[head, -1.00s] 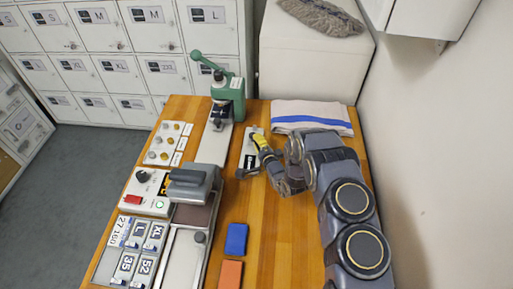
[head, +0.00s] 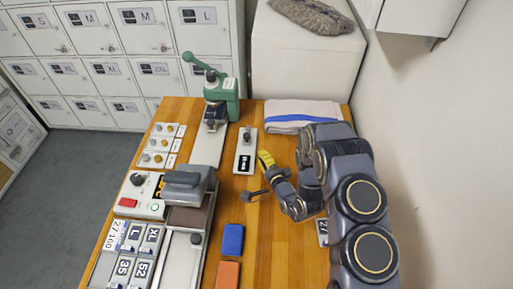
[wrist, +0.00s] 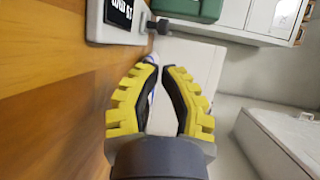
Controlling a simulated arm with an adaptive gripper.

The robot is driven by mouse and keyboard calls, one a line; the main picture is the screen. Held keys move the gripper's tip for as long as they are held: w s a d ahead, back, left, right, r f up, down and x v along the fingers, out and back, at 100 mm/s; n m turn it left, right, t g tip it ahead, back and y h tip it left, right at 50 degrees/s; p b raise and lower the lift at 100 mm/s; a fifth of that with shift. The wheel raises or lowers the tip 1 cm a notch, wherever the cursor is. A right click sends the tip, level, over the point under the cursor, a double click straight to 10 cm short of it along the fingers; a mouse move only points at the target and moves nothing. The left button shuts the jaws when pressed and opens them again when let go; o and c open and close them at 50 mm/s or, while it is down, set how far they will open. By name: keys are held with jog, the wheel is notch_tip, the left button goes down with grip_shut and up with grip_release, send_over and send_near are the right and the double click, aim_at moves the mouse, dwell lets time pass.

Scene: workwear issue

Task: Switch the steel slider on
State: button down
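A pale plate (head: 245,158) with a dark metallic knob (head: 247,134) near its far end and a black label lies on the table. I take this for the steel slider; its on or off marking is too small to read. The plate also shows at the top of the wrist view (wrist: 110,28), with its dark knob (wrist: 158,25) jutting out. My gripper (head: 265,159), with yellow fingertips, is right of the plate and apart from it. In the wrist view my gripper (wrist: 160,68) is partly open, with a narrow empty gap between the tips.
A green press (head: 222,98) stands behind, and a folded towel (head: 300,115) lies at the back right. Wall on the right.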

jog(key=v, duration=0.5)
dwell(0.5)
